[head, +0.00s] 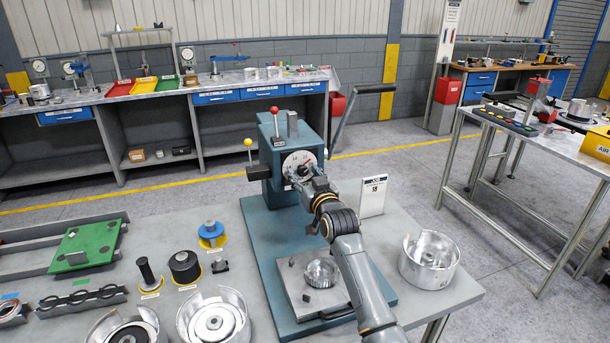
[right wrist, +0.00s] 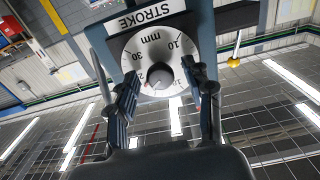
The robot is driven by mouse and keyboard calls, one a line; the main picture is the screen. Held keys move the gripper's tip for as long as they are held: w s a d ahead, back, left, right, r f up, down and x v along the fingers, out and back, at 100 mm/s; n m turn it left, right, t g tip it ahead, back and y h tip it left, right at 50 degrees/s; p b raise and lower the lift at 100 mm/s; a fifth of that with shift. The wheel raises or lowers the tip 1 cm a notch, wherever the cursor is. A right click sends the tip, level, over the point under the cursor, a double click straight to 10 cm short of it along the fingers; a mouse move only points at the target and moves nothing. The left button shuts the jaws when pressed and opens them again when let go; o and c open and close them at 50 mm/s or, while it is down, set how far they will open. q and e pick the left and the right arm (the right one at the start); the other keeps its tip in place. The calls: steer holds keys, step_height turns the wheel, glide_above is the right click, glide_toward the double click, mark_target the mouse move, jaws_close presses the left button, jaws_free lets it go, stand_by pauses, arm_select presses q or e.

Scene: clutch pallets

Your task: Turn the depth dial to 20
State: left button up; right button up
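The dial (head: 298,160) is a white round plate on the front of a blue-green press (head: 276,138). In the right wrist view the dial (right wrist: 150,47) carries the words STROKE and mm, with 10 and 30 legible and other numbers partly hidden. A dark round knob (right wrist: 160,74) sits at its centre; its exact setting is too small to read. My right gripper (head: 302,176) is in front of the dial; in its wrist view, the gripper (right wrist: 160,84) is open, one finger on each side of the knob with gaps showing. My left gripper is out of view.
A lever (head: 350,105) rises right of the press, and a yellow-knobbed lever (head: 249,150) stands at its left. A small sign (head: 372,196) and a metal bowl (head: 429,260) stand on the table at right. Several parts crowd the left side.

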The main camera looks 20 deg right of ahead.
jaws_close()
steer(key=shift+n, duration=0.4)
steer(key=n, duration=0.4)
steer(key=shift+d+n, duration=0.1)
steer(key=shift+n, duration=0.3)
steer(key=n+p, duration=0.1)
steer(key=n, duration=0.3)
steer(key=shift+n, duration=0.4)
steer(key=shift+o, duration=0.2)
jaws_free()
steer(key=shift+s, duration=0.1)
